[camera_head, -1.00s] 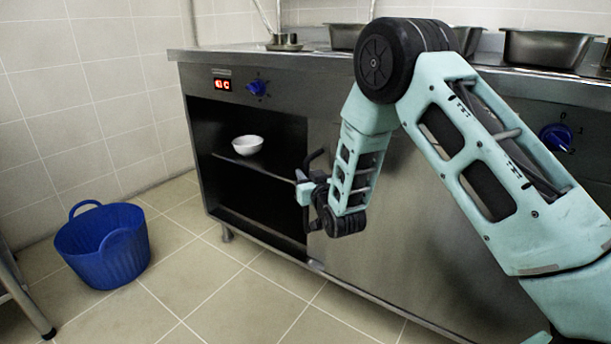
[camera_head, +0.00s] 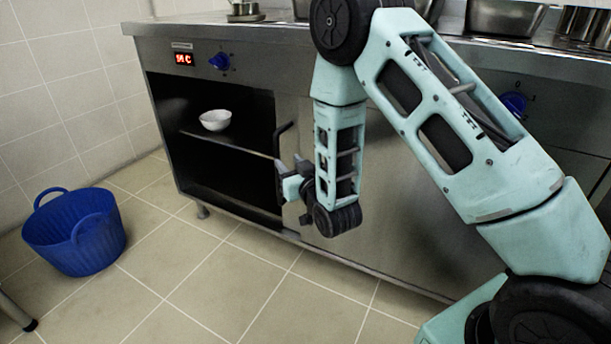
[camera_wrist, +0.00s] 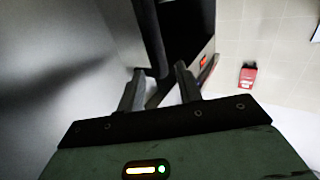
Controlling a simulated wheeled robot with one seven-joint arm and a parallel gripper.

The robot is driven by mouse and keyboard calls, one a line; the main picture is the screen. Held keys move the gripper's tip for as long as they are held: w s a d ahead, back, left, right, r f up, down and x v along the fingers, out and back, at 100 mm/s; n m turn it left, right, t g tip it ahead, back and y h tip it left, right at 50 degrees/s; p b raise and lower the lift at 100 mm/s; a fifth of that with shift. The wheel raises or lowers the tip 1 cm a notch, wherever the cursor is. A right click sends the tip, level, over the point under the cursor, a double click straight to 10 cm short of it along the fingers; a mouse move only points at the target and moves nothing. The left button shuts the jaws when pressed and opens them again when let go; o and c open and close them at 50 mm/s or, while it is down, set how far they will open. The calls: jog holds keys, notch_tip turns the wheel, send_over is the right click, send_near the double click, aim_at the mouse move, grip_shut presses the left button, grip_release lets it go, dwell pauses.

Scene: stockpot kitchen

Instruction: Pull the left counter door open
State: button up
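The steel counter door (camera_head: 385,200) has a dark upright handle (camera_head: 281,140) near its left edge. To its left, the counter compartment (camera_head: 235,170) stands open with its dark inside showing; I cannot see a separate door panel over it. My gripper (camera_head: 285,183) is just below and in front of the handle, partly hidden by my wrist. In the wrist view my gripper (camera_wrist: 159,88) has its two fingers apart. The handle (camera_wrist: 152,40) reaches down toward the gap between them. I cannot tell whether the fingers touch it.
A white bowl (camera_head: 215,120) sits on the shelf inside the open compartment. A blue basket (camera_head: 75,235) stands on the floor at the left. Metal pans (camera_head: 505,18) stand on the countertop. The tiled floor (camera_head: 210,290) before the counter is clear.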

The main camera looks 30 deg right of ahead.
jog(key=s+p, duration=0.1)
jog(key=s, duration=0.7)
jog(key=shift+s+d, duration=0.15)
jog(key=shift+s, duration=0.05)
